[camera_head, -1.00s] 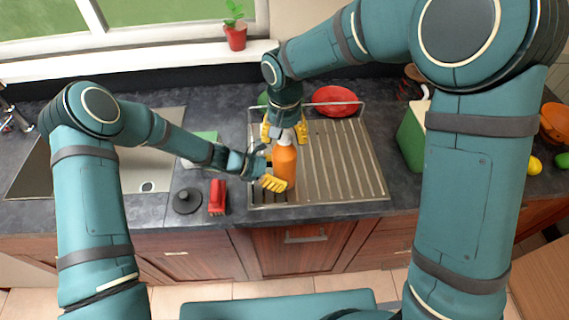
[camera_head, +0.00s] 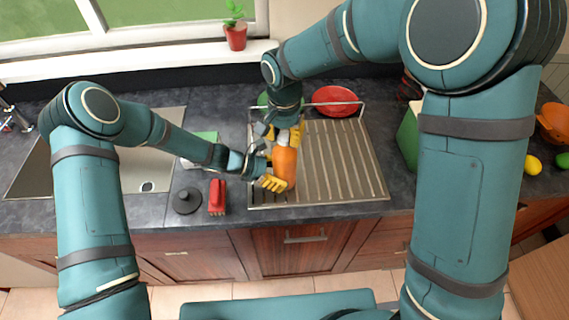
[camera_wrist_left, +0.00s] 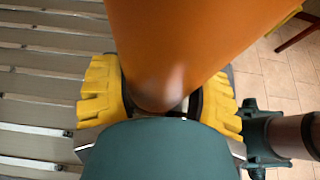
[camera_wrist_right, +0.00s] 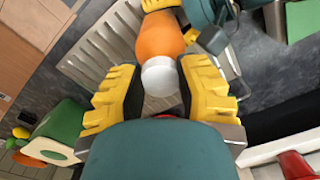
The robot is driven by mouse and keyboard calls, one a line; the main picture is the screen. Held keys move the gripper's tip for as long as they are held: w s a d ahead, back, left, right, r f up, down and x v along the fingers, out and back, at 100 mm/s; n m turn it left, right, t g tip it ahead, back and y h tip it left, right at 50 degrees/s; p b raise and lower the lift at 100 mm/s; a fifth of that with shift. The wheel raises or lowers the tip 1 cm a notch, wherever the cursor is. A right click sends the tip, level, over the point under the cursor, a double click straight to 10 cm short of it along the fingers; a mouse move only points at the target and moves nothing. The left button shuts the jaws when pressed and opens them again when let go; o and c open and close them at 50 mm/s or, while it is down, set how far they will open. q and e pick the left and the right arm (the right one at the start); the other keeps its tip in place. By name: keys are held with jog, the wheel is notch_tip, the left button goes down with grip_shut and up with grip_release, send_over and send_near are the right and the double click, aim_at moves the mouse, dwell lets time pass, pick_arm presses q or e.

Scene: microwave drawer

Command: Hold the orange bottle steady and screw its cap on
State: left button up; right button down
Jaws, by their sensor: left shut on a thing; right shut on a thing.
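My right gripper (camera_head: 284,136) comes from above and is shut on the cap, with yellow fingers on either side.
A red plate (camera_head: 335,98) lies at the back of the drainboard (camera_head: 345,165). A red brush (camera_head: 217,197) and a dark round lid (camera_head: 187,201) lie left of it, near the sink (camera_head: 150,160). The drainboard's right side is clear.

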jog(key=m, duration=0.7)
jog(key=shift+d+f+m, duration=0.1)
jog(key=shift+m, duration=0.3)
jog(key=m, duration=0.6)
jog(key=shift+s+m, duration=0.1)
jog(key=shift+m, duration=0.3)
jog(key=c, duration=0.7)
grip_release()
